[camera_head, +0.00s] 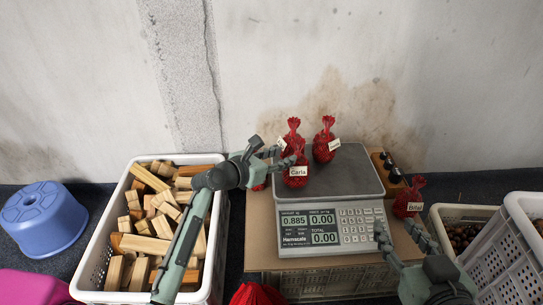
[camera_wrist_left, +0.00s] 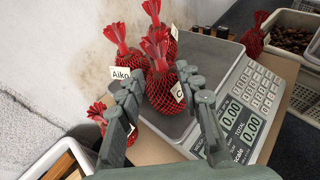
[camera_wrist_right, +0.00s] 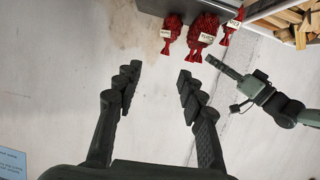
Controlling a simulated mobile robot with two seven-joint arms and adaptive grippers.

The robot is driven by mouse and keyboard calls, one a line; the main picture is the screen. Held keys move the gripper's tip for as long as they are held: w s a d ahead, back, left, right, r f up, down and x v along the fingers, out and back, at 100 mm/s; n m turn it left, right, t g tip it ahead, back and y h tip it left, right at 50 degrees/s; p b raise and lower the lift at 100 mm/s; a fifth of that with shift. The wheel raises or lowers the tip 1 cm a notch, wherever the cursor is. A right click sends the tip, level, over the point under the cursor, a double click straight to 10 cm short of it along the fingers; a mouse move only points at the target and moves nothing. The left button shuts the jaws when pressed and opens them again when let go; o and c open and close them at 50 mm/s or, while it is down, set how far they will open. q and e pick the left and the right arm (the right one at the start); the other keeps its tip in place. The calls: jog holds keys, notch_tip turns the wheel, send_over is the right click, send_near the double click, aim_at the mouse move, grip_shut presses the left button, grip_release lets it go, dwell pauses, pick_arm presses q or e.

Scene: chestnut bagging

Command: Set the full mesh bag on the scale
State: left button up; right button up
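A full red mesh bag (camera_head: 296,173) labelled Carla stands upright on the left part of the scale's pan (camera_head: 340,170). My left gripper (camera_head: 277,153) is just left of this bag. In the left wrist view its fingers (camera_wrist_left: 160,88) are apart, with the bag (camera_wrist_left: 162,92) beyond and between them; I cannot tell whether either finger touches it. My right gripper (camera_head: 400,236) is open and empty at the scale's front right. The right wrist view shows its fingers (camera_wrist_right: 158,80) wide apart over bare wall.
Another red bag (camera_head: 408,200) is right of the scale. More red mesh shows at the bottom edge (camera_head: 257,294). A crate of wood blocks (camera_head: 85,270) is left; chestnut crates (camera_head: 450,208) are right.

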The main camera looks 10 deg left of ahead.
pick_arm(q)
jog(key=s+a+r+m+y, duration=0.1)
jog(key=s+a+m+y, duration=0.1)
jog(key=s+m, duration=1)
jog(key=s+a+r+m+g+y, duration=0.1)
jog(key=s+a+r+m+y, duration=0.1)
jog(key=s+m, duration=1)
jog(key=m+y, duration=0.1)
jog(key=m, duration=0.8)
jog(key=shift+s+a+p, duration=0.2)
jog(key=shift+s+p, duration=0.05)
jog(key=shift+p, duration=0.05)
pick_arm(e)
jog(key=d+f, duration=0.1)
jog(key=s+d+f+g+h, duration=0.1)
jog(key=d+f+g, duration=0.1)
jog(key=shift+s+f, duration=0.3)
jog(key=shift+f, duration=0.05)
pick_arm(q)
jog(key=shift+s, duration=0.1)
pick_arm(e)
jog(key=shift+s+f, duration=0.1)
jog(key=shift+s, duration=0.05)
